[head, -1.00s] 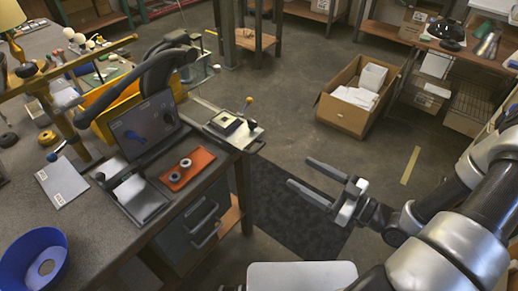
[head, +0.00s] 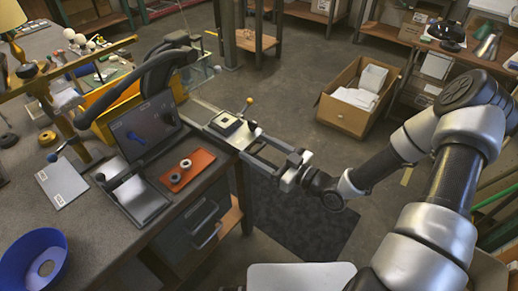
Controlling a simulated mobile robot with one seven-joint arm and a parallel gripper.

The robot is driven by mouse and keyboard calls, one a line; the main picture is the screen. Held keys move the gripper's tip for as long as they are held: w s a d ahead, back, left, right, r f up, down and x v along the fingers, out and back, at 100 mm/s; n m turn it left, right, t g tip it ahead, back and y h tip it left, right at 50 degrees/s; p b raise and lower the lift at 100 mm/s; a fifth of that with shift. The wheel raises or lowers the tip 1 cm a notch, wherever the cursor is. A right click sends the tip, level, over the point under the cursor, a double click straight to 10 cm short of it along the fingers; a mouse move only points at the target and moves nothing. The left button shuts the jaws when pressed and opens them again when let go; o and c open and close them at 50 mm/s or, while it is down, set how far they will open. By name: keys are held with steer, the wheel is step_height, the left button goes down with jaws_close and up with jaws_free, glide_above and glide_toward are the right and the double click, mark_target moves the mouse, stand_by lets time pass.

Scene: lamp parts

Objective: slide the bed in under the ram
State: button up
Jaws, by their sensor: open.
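The bed (head: 228,124) is a pale sliding plate with a dark square and a cream piece on it. It sits at the right end of the bench and sticks out from the press. The black curved press arm (head: 160,70) stands behind and left of it; the ram itself I cannot make out clearly. My gripper (head: 252,147) is open, its two fingers pointing left at the bed's near right end, where the handle is. The fingers cover part of that end, and I cannot tell whether they touch it.
A blue bowl (head: 30,255) stands at the bench's front left. A cardboard box (head: 345,112) is on the floor; the floor between is clear.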

mark_target(217, 128)
steer(key=shift+c, duration=0.4)
steer(key=c, duration=1.2)
steer(key=b+x, duration=0.5)
steer(key=x, duration=1)
steer(key=shift+a+f+b, duration=0.15)
steer(key=shift+a+b, duration=0.15)
steer(key=shift+b, duration=0.05)
steer(key=shift+w+a, duration=0.25)
steer(key=shift+a, duration=0.1)
steer(key=shift+r, duration=0.2)
steer(key=o, duration=1.3)
steer(key=shift+a, duration=0.1)
steer(key=shift+w, duration=0.1)
